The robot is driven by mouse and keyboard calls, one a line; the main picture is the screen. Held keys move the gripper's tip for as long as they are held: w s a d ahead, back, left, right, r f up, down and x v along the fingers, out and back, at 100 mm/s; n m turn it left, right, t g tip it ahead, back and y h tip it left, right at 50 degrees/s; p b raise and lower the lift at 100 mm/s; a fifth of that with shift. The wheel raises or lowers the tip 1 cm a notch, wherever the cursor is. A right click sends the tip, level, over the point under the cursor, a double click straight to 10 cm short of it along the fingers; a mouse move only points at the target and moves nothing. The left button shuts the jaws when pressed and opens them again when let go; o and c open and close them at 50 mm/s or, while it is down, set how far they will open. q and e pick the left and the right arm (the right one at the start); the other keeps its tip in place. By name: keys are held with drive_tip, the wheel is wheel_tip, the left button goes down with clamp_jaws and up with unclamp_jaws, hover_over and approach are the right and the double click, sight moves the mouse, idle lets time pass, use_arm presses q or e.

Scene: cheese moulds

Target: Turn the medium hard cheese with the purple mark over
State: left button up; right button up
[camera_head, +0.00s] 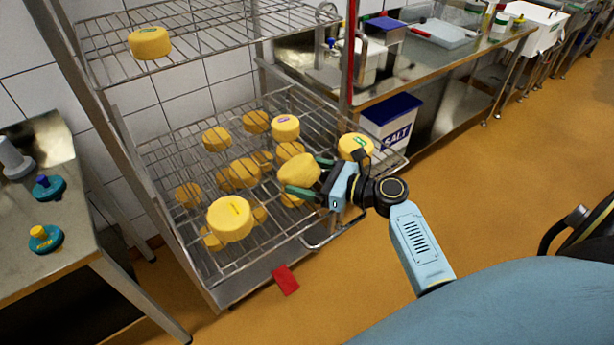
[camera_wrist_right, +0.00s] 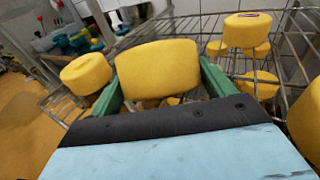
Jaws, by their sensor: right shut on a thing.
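My right gripper (camera_head: 312,179) is shut on a yellow cheese (camera_head: 299,169), one green finger on each side. The held cheese is tilted, and no mark shows on its visible faces. In the right wrist view the same cheese (camera_wrist_right: 158,70) sits between the fingers of the right gripper (camera_wrist_right: 162,78). Another yellow cheese with a purple mark (camera_head: 286,128) stands on the wire rack behind it, mark up. A cheese with a dark mark on top (camera_wrist_right: 247,30) shows at the upper right of the wrist view. My left gripper is not in view.
The wire rack (camera_head: 165,152) bears several other cheeses, including a yellow-marked one (camera_head: 230,222) and a green-marked one (camera_head: 355,147). Another green-marked cheese (camera_head: 149,43) sits on the upper shelf. A salt bin (camera_head: 390,123) stands behind. A red card (camera_head: 285,280) is at the rack's front.

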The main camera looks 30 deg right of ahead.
drive_tip(key=o, duration=0.9)
drive_tip(key=shift+s, duration=0.1)
drive_tip(key=shift+f+p+v, duration=0.2)
drive_tip(key=shift+p+v, duration=0.25)
drive_tip(key=shift+v, duration=1.25)
drive_tip(key=shift+f+p+v, duration=0.15)
drive_tip(key=shift+p+v, duration=0.25)
drive_tip(key=shift+v, duration=1.35)
drive_tip(key=shift+r, duration=0.1)
wheel_tip(320, 180, up, 6)
drive_tip(key=p, duration=0.6)
